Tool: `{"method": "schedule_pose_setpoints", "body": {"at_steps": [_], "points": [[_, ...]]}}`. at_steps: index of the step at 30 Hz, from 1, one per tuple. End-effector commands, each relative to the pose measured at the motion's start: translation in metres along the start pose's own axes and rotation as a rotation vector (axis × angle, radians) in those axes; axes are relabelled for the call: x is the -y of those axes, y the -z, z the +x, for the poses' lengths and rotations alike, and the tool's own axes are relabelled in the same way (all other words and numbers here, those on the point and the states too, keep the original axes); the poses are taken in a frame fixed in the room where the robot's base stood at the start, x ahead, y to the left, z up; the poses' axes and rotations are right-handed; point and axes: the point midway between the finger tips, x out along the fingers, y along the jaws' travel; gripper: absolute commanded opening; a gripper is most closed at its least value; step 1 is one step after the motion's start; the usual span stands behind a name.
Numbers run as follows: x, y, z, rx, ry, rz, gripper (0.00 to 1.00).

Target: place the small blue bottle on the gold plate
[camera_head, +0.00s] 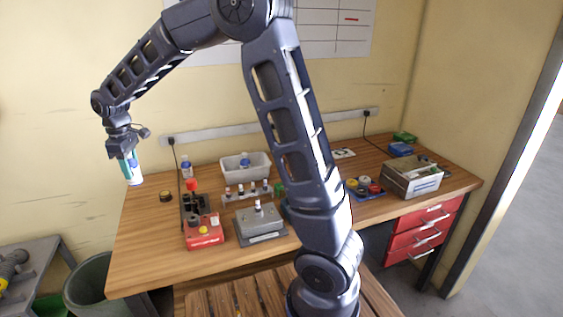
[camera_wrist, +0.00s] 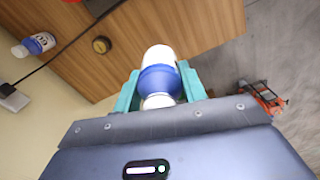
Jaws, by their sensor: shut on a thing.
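My gripper (camera_wrist: 158,88), with teal fingers, is shut on a small blue bottle (camera_wrist: 160,80) with white ends. In the head view my gripper (camera_head: 130,162) hangs at the left, and the white lower end of the bottle (camera_head: 134,180) points down, above the table's left edge. A small round gold-brown disc (camera_head: 166,196) lies on the table to its right; it may be the gold plate. The disc also shows in the wrist view (camera_wrist: 101,45), apart from the bottle.
Another white and blue bottle (camera_head: 187,168) stands at the back; it also shows in the wrist view (camera_wrist: 38,43). A white bin (camera_head: 232,168), a red control box (camera_head: 204,236) and a grey block (camera_head: 260,222) stand right of the disc. A bin (camera_head: 90,285) stands on the floor.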

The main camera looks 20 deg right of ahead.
Motion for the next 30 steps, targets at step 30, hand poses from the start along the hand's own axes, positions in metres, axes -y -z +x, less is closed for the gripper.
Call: {"method": "schedule_pose_setpoints", "body": {"at_steps": [30], "points": [[-0.328,-0.244,-0.005,-0.004,0.003,0.749,0.17]]}}
